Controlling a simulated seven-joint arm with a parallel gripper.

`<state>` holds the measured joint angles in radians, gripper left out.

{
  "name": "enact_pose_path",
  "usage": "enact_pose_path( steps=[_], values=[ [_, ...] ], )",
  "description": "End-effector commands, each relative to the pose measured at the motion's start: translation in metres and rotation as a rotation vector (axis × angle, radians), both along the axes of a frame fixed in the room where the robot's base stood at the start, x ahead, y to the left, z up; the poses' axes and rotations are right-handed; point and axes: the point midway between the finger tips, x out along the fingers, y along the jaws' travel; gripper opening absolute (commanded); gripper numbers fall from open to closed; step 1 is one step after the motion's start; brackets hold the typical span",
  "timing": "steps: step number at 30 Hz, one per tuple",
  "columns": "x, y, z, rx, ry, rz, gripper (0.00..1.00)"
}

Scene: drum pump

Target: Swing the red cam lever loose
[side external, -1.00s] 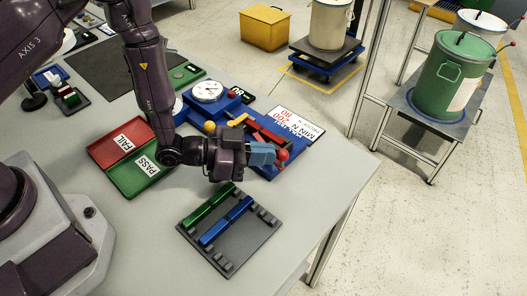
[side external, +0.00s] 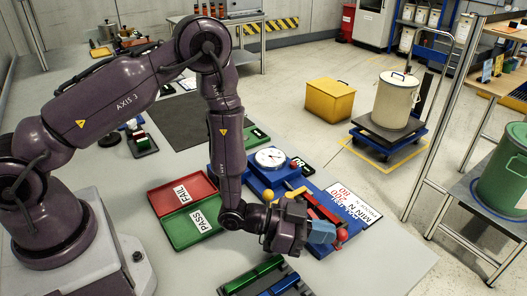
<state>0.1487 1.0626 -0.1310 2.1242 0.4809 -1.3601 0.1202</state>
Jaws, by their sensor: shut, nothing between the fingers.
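The red cam lever (side external: 322,207) is on the blue fixture (side external: 252,187), which carries a round white dial gauge (side external: 270,158). A red ball knob (side external: 341,235) shows at the near right end of the fixture.
A yellow ball knob (side external: 268,195) stands left of the lever, close to my wrist. A red FAIL tray (side external: 167,199) and green PASS tray (side external: 180,235) lie to the left. A dark rack (side external: 292,272) with green and blue bars is in front. A white label card (side external: 353,203) lies behind right.

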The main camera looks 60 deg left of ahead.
Motion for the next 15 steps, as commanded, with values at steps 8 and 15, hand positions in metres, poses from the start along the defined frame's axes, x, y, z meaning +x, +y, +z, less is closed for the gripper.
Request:
enact_pose_path(
  steps=[8,15],
  values=[
    [-0.019,0.012,0.002,0.000,0.006,-0.010,0.00],
    [-0.053,0.045,0.012,0.002,0.003,-0.007,0.00]
  ],
)
